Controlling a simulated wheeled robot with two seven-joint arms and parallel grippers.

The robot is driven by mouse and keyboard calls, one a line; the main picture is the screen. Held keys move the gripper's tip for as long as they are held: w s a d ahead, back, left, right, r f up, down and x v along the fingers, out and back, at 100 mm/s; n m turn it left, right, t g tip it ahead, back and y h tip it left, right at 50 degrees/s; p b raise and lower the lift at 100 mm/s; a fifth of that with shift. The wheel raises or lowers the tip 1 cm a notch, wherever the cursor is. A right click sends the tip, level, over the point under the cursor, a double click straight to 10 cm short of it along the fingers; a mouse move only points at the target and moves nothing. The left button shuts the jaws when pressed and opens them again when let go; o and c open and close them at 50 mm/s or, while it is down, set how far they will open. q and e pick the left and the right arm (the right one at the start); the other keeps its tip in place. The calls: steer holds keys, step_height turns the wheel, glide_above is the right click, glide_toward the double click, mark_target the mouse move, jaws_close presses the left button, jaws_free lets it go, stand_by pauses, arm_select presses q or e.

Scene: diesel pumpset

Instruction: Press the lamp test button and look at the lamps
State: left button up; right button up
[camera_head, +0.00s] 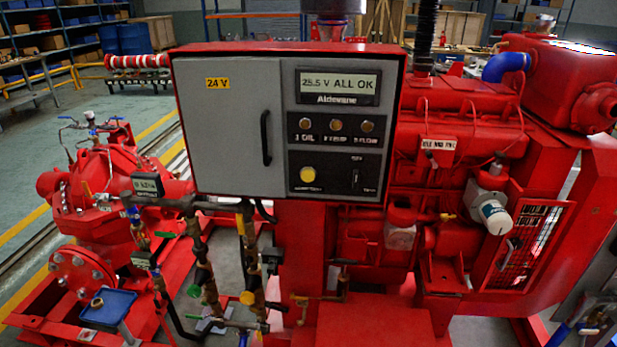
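A red control cabinet (287,52) with a grey front faces me. A round yellow button (308,174) sits low on its right-hand panel, over a small label too blurred to read surely. Above it are three round lamps in a row: the left lamp (305,124), the middle lamp (336,125) and the right lamp (367,127). All three look dull amber-brown, with no clear glow. The display (339,84) reads "25.5 V ALL OK". Nothing touches or covers the button. Neither of my grippers is in view.
A grey door (228,125) with a black handle (265,138) fills the cabinet's left side. A black switch (356,178) sits right of the button. Pipes and valves (245,260) stand below, a red pump (100,185) at left, the red engine (460,150) at right. Space before the panel looks clear.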

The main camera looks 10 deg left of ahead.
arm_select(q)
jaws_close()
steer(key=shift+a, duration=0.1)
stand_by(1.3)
